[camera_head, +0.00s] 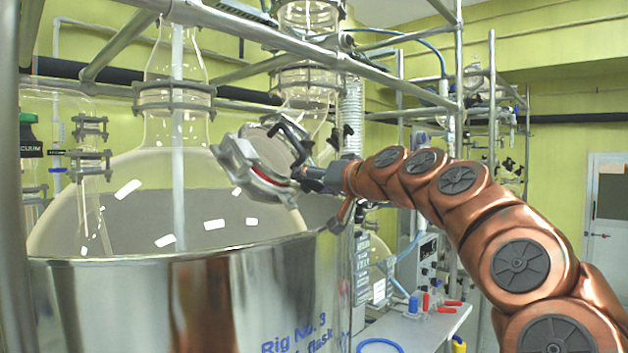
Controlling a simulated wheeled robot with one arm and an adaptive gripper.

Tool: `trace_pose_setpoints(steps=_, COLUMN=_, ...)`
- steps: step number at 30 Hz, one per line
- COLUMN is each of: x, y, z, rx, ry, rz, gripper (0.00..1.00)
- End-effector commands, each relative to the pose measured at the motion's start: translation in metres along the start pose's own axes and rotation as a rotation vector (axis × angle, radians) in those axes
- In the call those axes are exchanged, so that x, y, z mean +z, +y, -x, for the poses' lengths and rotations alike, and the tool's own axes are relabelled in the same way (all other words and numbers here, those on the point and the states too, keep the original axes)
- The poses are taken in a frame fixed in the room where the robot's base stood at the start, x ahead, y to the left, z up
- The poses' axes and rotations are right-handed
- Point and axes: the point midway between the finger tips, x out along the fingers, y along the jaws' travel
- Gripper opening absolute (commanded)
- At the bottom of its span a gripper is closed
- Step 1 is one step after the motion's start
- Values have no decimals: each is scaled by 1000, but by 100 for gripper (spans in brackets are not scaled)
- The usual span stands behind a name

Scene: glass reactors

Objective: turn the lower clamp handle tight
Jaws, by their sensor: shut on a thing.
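A round metal clamp (240,168) with a red ring and a grey disc stands tilted in front of the big glass flask, above the steel vessel's rim. My copper-coloured arm reaches in from the right. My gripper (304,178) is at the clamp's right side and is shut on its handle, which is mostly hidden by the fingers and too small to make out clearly. A black lever (292,136) shows just above the gripper, apart from the fingers.
A large glass flask (120,215) sits in a shiny steel vessel (130,310) below. Metal frame bars (240,30) cross above the clamp. A post (459,100) stands behind my arm. A bench (420,328) with small coloured items lies at lower right.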

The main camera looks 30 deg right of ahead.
Motion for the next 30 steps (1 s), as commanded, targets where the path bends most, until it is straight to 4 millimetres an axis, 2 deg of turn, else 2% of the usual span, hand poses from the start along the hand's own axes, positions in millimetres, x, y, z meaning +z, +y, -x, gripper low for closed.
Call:
trace_pose_setpoints(steps=18, x=-6, y=-1, z=1, rx=381, ry=-3, rz=-438, gripper=34)
trace_pose_setpoints(steps=30, x=-3, y=-1, z=0, rx=547, ry=-2, rz=-644, gripper=34)
